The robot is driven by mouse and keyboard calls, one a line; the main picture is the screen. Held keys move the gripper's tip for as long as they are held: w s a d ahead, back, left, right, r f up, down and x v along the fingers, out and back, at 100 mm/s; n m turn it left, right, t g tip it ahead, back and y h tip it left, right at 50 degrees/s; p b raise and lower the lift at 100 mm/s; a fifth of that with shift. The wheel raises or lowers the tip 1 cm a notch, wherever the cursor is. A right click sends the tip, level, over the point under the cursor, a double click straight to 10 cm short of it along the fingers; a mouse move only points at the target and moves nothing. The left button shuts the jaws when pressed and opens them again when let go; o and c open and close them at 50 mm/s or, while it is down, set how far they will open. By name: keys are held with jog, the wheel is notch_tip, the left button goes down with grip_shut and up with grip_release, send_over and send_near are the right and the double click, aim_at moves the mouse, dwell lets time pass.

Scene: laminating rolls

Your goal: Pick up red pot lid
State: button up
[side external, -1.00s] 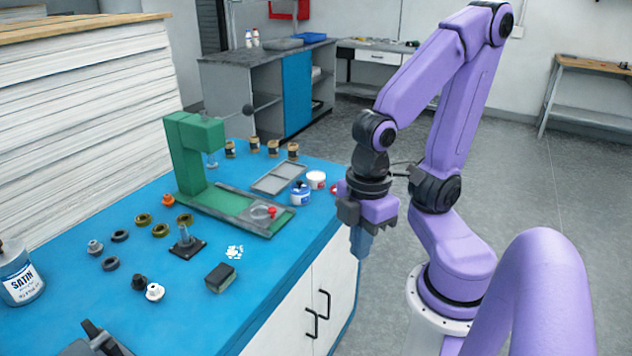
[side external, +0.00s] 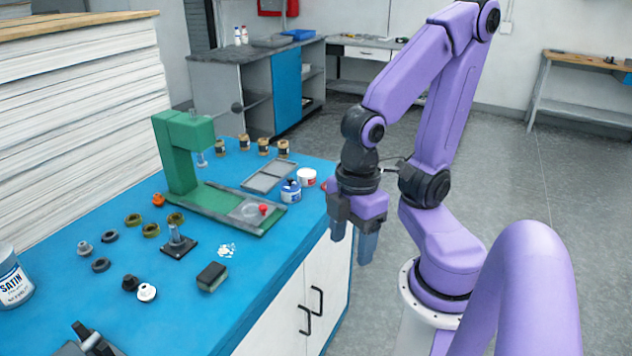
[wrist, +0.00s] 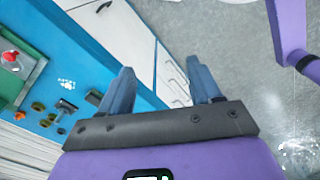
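A small red edge (side external: 324,185), probably the red pot lid, shows at the right edge of the blue bench, mostly hidden behind my gripper. My gripper (side external: 352,248) hangs in front of the bench edge, over the floor side, fingers pointing down. In the wrist view my gripper (wrist: 158,68) has its two blue fingers well apart with nothing between them. A separate clear disc with a red knob (side external: 263,209) lies on the green press base; that red knob also shows in the wrist view (wrist: 10,57).
A white pot (side external: 306,178) and a blue-and-white pot (side external: 290,191) stand near the red edge. The green press (side external: 180,150) rises behind. Small rings, a dark block (side external: 211,277) and a satin can (side external: 12,280) occupy the bench (side external: 255,270).

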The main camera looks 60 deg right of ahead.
jog(key=shift+o, duration=0.2)
jog(key=shift+w, duration=0.1)
jog(key=w+d+r+m, duration=0.1)
jog(key=w+d+m, duration=0.1)
jog(key=w+m, duration=0.75)
jog(key=w+d+m, duration=0.6)
jog(key=w+d, duration=0.4)
jog(key=w, duration=0.5)
jog(key=w+d+m, duration=0.4)
jog(key=d+m, duration=0.2)
jog(key=d, duration=0.7)
jog(key=s+d+f+m, duration=0.1)
jog(key=s+d+m, duration=0.15)
jog(key=d, duration=0.65)
jog(key=s+d+f+m, duration=0.2)
jog(key=d+m, duration=0.2)
jog(key=d, duration=0.5)
notch_tip(320, 180, down, 17)
jog(key=shift+s+d+r, duration=0.1)
